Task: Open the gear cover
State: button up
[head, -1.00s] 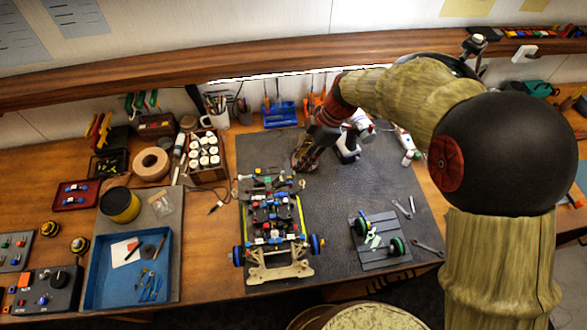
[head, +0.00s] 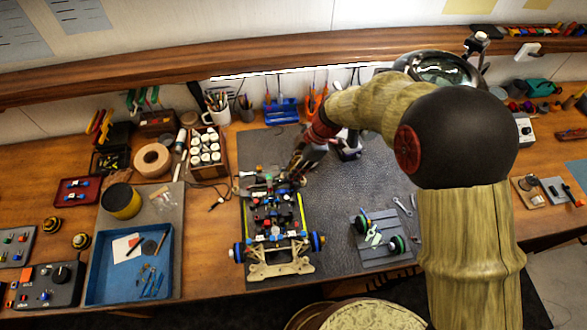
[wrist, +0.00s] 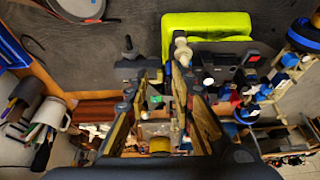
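The RC car chassis (head: 272,222) lies on the dark mat with its pale wishbone-shaped end toward me. Red, blue and black parts fill its middle, and a yellow strip (head: 303,214) runs along its right side. My gripper (head: 291,174) is at the chassis's far right end, low over it. In the wrist view my gripper (wrist: 172,92) has its fingers apart, with small chassis parts showing between and beyond them; I see nothing clearly held. I cannot pick out the gear cover for certain; the far end is partly hidden by my gripper.
A grey plate (head: 383,240) with green-hubbed wheels and wrenches lies right of the chassis. A blue tray (head: 103,292), a tape roll (head: 152,160) and a box of white-capped bottles (head: 206,172) stand left. A white mug (head: 217,115) is behind. The mat's middle is clear.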

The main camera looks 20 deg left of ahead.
jog(key=shift+c, duration=1.2)
jog(key=c, duration=0.4)
jog(key=shift+r, duration=0.1)
jog(key=w+a+r+m+g+h+p, duration=0.2)
jog(key=w+r+g+h+p, duration=0.1)
jog(key=g, duration=0.6)
jog(key=shift+w+a+r+h, duration=0.25)
jog(key=shift+w+h, duration=0.35)
jog(key=shift+w, duration=0.2)
